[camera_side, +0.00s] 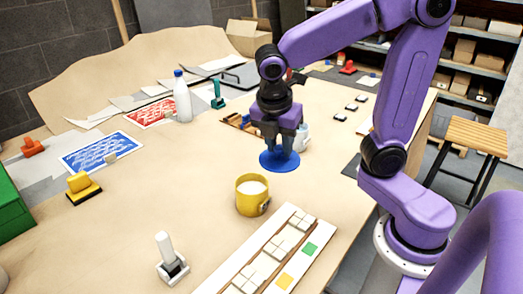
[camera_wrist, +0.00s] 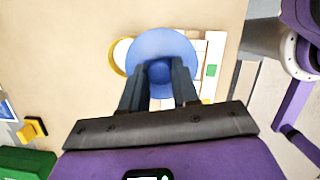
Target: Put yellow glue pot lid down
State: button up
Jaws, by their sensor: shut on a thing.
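My gripper (camera_side: 279,146) is shut on a round blue lid (camera_side: 279,161), pinching it at its middle. In the wrist view my fingertips (camera_wrist: 160,80) are at the centre of the blue lid (camera_wrist: 162,45), with its disc spread out beyond them. The yellow glue pot (camera_side: 252,195) stands upright and uncovered on the table, with white glue showing inside. The lid is apart from the pot, behind it and a little to the right in the side view. In the wrist view the lid hides most of the yellow pot (camera_wrist: 117,54), leaving its left rim visible.
A white mosaic panel (camera_side: 238,266) with tiles lies in front of the pot. A white pot (camera_side: 303,136) stands close behind my gripper.

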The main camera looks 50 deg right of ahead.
jog(key=s+r, duration=0.3)
jog(key=s, duration=0.3)
jog(key=w+a+f+n+t+y, duration=0.1)
jog(key=a+f+n+t+y, duration=0.15)
jog(key=a+f+n, duration=0.85)
jog(key=w+a+f+n, duration=0.1)
jog(key=w+f, duration=0.1)
jog(key=w, duration=0.2)
jog(key=w+a+f, duration=0.1)
jog(key=w+f, duration=0.1)
jog(key=w, duration=0.2)
jog(key=w+a+f+n, duration=0.1)
jog(key=w+f, duration=0.1)
jog(key=w, duration=0.2)
jog(key=shift+a+f+n, duration=0.1)
jog(key=shift+a+n, duration=0.2)
jog(key=shift+f, duration=0.25)
jog(key=shift+s+a+x, duration=0.1)
jog(key=shift+s+x, duration=0.05)
jog(key=shift+x, duration=0.65)
jog(key=shift+s+a+x, duration=0.1)
jog(key=shift+a+x, duration=0.05)
jog(key=shift+x, duration=0.6)
jog(key=shift+f, duration=0.25)
jog(key=o, duration=1)
